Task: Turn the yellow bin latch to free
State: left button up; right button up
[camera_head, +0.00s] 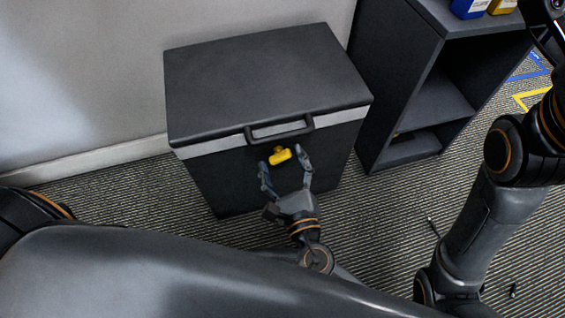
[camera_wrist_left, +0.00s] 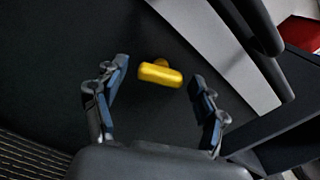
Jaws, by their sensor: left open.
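The yellow latch (camera_head: 280,156) is a small knob with a short bar on the front of the dark bin (camera_head: 270,75), just below its handle. In the left wrist view the yellow latch (camera_wrist_left: 160,74) lies between and a little beyond the fingertips, touching neither. My left gripper (camera_head: 284,163) is open in front of the bin, its fingers to either side of the latch. The same gripper shows in the left wrist view (camera_wrist_left: 162,80). The bin's lid is down. My right arm shows at the right edge, but its fingers cannot be made out.
The bin's handle (camera_head: 280,129) juts out just above the latch. A dark open shelf (camera_head: 425,75) stands right of the bin, with a blue container (camera_head: 467,8) and a yellow one on top. A wall is behind the bin. Striped carpet (camera_head: 150,195) is clear at left.

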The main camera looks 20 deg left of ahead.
pick_arm(q)
jog(key=c, duration=1.2)
jog(key=shift+o, duration=0.2)
